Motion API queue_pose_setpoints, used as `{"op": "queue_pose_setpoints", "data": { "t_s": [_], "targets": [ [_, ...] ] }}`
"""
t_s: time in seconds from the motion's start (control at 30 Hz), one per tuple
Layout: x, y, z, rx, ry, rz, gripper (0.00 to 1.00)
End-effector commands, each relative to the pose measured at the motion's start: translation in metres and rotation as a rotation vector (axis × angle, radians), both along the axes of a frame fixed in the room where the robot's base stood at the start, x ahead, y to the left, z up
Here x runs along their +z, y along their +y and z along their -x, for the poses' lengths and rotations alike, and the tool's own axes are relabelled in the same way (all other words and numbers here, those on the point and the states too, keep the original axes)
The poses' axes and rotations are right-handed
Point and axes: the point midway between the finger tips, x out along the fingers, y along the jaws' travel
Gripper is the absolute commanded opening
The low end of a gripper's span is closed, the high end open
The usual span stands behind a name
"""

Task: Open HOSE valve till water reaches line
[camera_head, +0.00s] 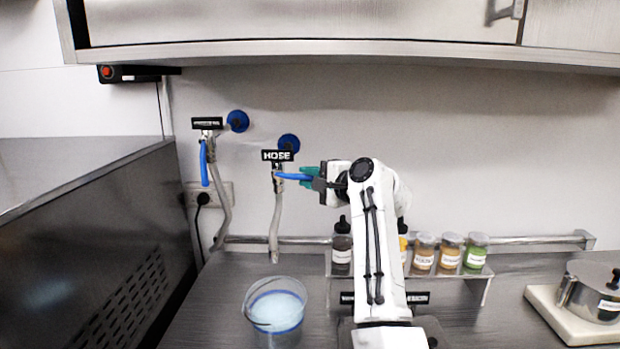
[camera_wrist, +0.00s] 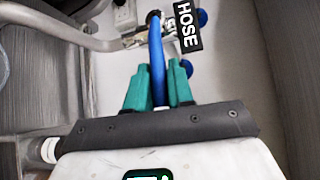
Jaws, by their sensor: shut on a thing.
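The HOSE valve, under its black HOSE label (camera_head: 277,156), has a blue lever (camera_head: 293,176) pointing right, nearly level. My gripper (camera_head: 309,178) is shut on the lever's outer end. In the wrist view, the green fingers (camera_wrist: 157,90) stand either side of the blue lever (camera_wrist: 156,50), near the HOSE label (camera_wrist: 187,26). A grey hose (camera_head: 275,225) hangs from the valve, its end above a clear bucket (camera_head: 250,312). The bucket holds pale blue water (camera_head: 277,309), and a blue line (camera_head: 280,329) circles it. I see no clear stream; the exact level against the line is hard to tell.
A second valve with a hanging blue lever (camera_head: 204,163) is left of HOSE. A rack of labelled jars (camera_head: 448,252) and a dark bottle (camera_head: 342,245) stand behind my arm. A cabinet overhangs above.

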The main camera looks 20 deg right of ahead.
Motion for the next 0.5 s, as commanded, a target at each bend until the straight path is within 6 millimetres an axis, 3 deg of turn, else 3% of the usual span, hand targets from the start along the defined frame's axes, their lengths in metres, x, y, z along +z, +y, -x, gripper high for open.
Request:
{"op": "queue_pose_setpoints", "data": {
  "t_s": [0.5],
  "targets": [
    [-0.0031,0.0001,0.0001,0.000,-0.003,-0.012,0.00]
  ]
}}
